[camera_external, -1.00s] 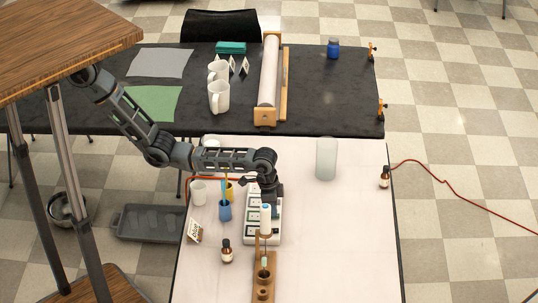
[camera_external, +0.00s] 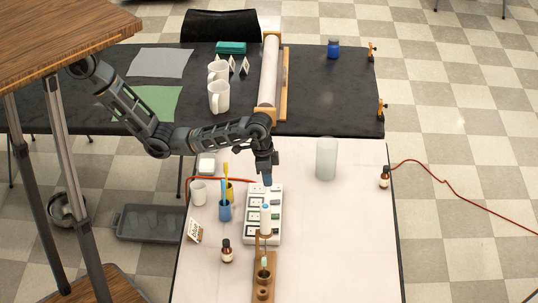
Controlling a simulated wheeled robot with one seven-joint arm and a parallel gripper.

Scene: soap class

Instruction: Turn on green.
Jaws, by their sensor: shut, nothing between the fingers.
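A white switch panel (camera_external: 250,231) with several sockets and dark, partly greenish switches lies on the white table. Its switches are too small for me to tell which are on. A red cable runs from near its far end to the left. My gripper (camera_external: 267,183) points down at the far end of the panel, shut and empty. I cannot tell whether it touches the panel.
Left of the panel stand a blue cup (camera_external: 225,211) with brushes, a yellow cup, a white mug (camera_external: 199,192), a small card (camera_external: 194,231) and a brown bottle (camera_external: 227,250). A frosted cylinder (camera_external: 326,158) stands to the right. The table's right side is mostly clear.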

